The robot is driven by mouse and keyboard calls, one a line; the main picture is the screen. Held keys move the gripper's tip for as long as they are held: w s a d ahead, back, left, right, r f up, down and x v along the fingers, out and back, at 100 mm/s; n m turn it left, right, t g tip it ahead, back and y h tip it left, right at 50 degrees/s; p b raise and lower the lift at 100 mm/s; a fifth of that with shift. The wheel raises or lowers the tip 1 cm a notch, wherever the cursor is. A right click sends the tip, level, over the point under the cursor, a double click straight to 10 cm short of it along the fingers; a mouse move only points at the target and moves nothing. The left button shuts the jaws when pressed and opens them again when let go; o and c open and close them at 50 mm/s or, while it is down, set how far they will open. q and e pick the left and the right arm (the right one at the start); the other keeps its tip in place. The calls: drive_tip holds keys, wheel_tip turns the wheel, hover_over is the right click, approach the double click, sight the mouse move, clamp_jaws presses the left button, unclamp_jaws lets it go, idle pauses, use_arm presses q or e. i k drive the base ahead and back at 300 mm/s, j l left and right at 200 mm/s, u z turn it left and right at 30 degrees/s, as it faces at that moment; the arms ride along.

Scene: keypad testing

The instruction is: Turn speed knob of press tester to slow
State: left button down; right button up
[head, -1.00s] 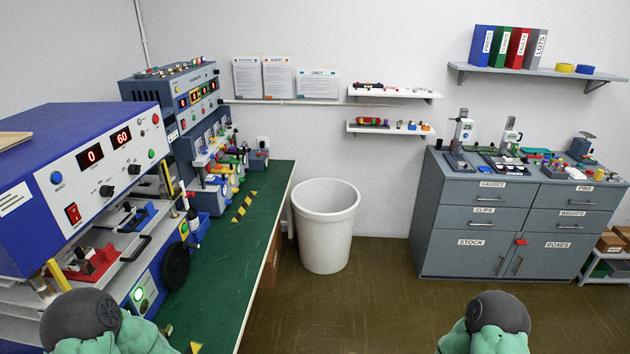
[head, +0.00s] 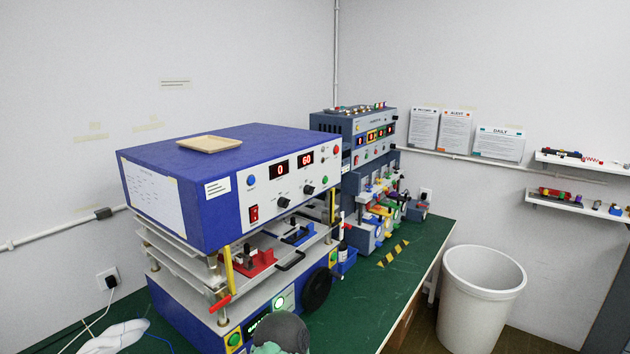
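A large blue machine (head: 225,165), which looks like the press tester, stands on the green bench at the centre left. Its white front panel has two red displays, reading 0 (head: 280,170) and 60 (head: 306,159). Below them are two black knobs, a left one (head: 283,202) and a right one (head: 309,190). Their labels are too small to read, so I cannot tell which is the speed knob or its setting. A red rocker switch (head: 254,212) is on the same panel. Part of my arm shows at the bottom, but neither gripper is in view.
A grey instrument rack (head: 342,123) stands behind it on the green bench (head: 420,246). A white bin (head: 480,297) stands on the floor right of the bench. A wooden tray (head: 209,143) lies on the machine's top. Red and blue fixtures sit beneath the panel.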

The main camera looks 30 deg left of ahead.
sight(282, 202)
drive_tip(key=u, duration=1.25)
